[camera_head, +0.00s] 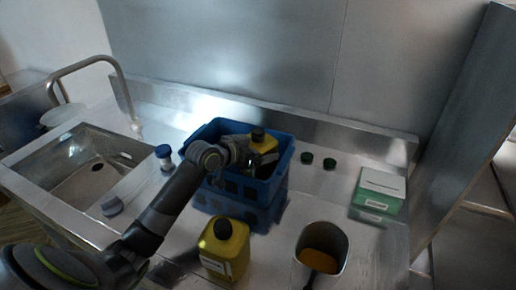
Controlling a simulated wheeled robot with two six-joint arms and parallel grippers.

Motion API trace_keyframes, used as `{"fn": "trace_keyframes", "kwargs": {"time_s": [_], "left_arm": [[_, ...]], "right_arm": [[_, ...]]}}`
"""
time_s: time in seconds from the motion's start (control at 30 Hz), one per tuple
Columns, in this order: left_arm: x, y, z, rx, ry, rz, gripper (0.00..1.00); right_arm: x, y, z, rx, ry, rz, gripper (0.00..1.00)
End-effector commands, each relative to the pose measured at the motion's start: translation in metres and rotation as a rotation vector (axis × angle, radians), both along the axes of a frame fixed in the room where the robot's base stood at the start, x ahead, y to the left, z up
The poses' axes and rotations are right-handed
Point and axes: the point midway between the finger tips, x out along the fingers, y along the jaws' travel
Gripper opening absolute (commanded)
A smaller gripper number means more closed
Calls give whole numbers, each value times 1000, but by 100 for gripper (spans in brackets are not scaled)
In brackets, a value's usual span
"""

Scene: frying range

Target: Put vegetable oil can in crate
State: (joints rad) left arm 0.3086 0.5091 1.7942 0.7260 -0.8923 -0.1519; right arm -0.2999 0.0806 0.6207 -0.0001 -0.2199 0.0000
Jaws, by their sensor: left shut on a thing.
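A blue crate (272,188) stands on the steel counter in the middle of the view. My left gripper (258,158) reaches over the crate from the left and is shut on a yellow oil can (263,145) with a black cap. The held can is roughly upright at the crate's opening, towards its right side. My gripper and the crate hide its lower part, so I cannot tell whether it touches the crate floor. A second yellow can (224,252) with a black cap stands on the counter in front of the crate. My right gripper is not in view.
A sink (85,172) with a curved tap lies left. A blue-capped shaker (165,158) stands left of the crate. Two small green-topped items (318,159), a green-and-white box (378,191) and a metal container (321,251) with orange-brown contents are on the right.

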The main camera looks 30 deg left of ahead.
Motion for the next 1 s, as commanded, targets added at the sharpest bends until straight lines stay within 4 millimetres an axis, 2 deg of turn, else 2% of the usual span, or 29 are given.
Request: {"fn": "trace_keyframes", "kwargs": {"time_s": [0.53,0.57,0.6,0.63,0.87,1.0], "left_arm": [[0,0,-11,-1,-1,-1,51],[0,0,-12,0,0,-1,86],[0,0,-12,0,0,0,92],[0,0,-12,0,0,0,94],[0,0,-11,0,0,0,94],[0,0,-3,1,-1,0,94]], "right_arm": [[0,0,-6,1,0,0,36],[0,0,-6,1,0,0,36],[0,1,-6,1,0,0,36],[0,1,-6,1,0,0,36],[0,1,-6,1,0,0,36],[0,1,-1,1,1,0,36]]}}
